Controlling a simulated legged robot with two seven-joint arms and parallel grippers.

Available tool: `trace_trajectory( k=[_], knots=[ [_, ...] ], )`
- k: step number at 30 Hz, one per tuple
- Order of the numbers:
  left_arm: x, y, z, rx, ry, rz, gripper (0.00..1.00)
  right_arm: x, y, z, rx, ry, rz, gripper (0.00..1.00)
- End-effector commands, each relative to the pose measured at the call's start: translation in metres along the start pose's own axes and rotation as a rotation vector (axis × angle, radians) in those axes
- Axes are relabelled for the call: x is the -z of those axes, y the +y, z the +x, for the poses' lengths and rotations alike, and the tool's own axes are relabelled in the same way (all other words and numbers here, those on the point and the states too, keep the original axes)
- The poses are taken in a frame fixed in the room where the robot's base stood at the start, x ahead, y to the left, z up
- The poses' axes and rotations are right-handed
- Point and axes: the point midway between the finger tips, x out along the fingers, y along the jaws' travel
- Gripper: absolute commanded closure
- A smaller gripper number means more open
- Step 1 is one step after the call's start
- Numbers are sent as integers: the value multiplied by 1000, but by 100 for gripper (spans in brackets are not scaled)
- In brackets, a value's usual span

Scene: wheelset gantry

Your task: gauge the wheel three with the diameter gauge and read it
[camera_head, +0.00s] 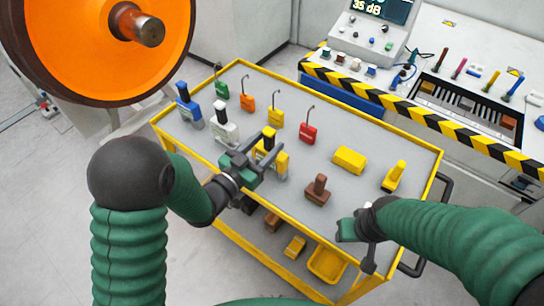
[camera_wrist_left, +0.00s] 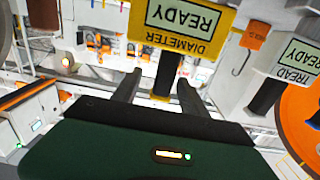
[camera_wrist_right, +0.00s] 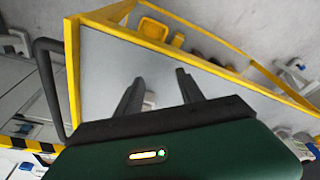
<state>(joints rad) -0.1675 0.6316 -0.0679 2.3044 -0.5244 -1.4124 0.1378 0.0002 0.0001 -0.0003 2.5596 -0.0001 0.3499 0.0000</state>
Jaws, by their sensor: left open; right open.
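The yellow diameter gauge (camera_head: 281,160) stands on the grey top of the yellow-framed cart, with a black handle. In the left wrist view its yellow head (camera_wrist_left: 182,28) shows the words READY and DIAMETER, upside down. My left gripper (camera_head: 272,146) is open at the gauge; in the left wrist view its fingers (camera_wrist_left: 158,88) lie on both sides of the dark handle, without visible grip. My right gripper (camera_head: 358,236) is open and empty near the cart's front right edge; its fingers also show in the right wrist view (camera_wrist_right: 160,90). An orange wheel (camera_head: 95,45) hangs at upper left; its number is not visible.
A white gauge (camera_head: 226,128) and a blue gauge (camera_head: 189,108) stand left of the yellow one. Hooked tags, a yellow block (camera_head: 350,159), a brown stamp-like tool (camera_head: 317,190) and a yellow tool (camera_head: 395,176) share the cart. A bench with a striped edge (camera_head: 420,105) stands behind.

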Motion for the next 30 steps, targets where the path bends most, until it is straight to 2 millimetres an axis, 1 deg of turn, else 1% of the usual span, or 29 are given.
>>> trace_trajectory(
  k=[5, 9, 12, 19, 30],
  knots=[
    [3, -2, 18, 0, 2, 0, 49, 1, 0, -4, 0, -1, 0, 55],
    [4, -2, 46, 0, 0, 0, 49, 2, 0, -8, 0, -1, -1, 55],
    [4, -2, 58, 1, 0, 1, 49, 2, 0, -9, 0, 0, -1, 55],
    [3, -2, 60, 2, 0, 0, 49, 2, 0, -9, 0, 0, 0, 55],
    [3, -2, 60, 2, -1, 0, 98, 2, 0, -8, 0, -1, 0, 55]
  ],
)
